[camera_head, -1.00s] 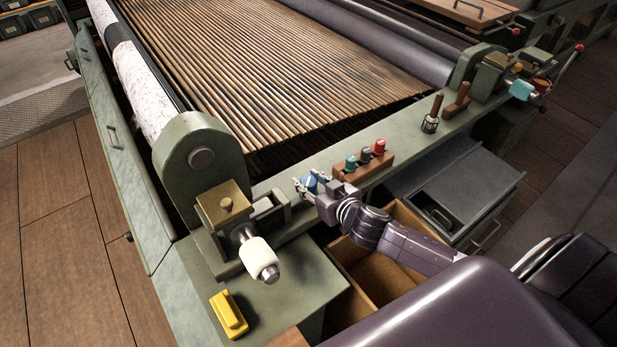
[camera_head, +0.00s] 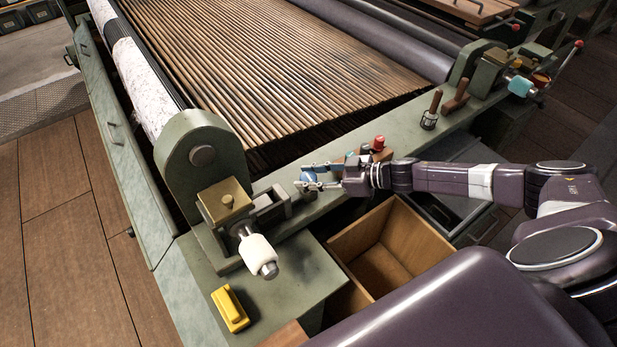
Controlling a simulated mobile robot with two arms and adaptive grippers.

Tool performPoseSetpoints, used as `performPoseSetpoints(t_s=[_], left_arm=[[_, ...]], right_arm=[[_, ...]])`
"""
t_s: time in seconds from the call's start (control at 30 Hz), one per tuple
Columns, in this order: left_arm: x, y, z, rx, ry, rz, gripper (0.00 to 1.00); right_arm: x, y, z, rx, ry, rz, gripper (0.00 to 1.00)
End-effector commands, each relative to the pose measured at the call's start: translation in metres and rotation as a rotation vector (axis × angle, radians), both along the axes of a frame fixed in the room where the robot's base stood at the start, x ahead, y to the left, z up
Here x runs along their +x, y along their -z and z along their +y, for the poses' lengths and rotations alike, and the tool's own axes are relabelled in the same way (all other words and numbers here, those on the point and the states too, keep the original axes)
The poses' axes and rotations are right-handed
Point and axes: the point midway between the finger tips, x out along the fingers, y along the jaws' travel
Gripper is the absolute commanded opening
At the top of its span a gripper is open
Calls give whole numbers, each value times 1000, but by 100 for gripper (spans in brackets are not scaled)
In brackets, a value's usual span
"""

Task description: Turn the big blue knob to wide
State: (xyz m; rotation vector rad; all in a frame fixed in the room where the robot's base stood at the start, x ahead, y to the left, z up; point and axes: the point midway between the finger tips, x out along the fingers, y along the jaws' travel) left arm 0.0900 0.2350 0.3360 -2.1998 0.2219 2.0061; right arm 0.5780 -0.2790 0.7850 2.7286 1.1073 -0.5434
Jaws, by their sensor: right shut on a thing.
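The big blue knob (camera_head: 308,177) sits on the green rail at the machine's front, mostly covered by my gripper. My right gripper (camera_head: 307,177) comes in from the right, with one finger on the far side of the knob and one on the near side. It is shut on the knob. The knob's pointer and any marks for wide are hidden or too small to read. My left gripper is not in view.
Small knobs, one with a red top (camera_head: 378,143), stand just behind my right gripper. An open wooden drawer (camera_head: 352,243) lies below my forearm. A white-handled crank (camera_head: 257,252) and a yellow block (camera_head: 230,309) are at the near left. Wooden-handled tools stand farther right.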

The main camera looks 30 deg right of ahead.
Motion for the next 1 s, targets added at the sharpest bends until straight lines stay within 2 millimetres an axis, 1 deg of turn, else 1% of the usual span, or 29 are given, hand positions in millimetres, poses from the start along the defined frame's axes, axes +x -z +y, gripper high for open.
performPoseSetpoints(t_s=[0.03, 0.3, 0.8, 0.83, 1.0], left_arm=[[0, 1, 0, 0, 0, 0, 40], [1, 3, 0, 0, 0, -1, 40], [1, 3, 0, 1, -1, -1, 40], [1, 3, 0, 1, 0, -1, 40], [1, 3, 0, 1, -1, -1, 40]], right_arm=[[3, -1, -2, -3, -15, -3, 8], [1, 0, -2, -4, -84, -1, 8], [1, 0, -1, -2, -99, -1, 8], [1, 0, -1, -2, -99, 0, 33], [1, 0, 0, -1, -99, -1, 51]])
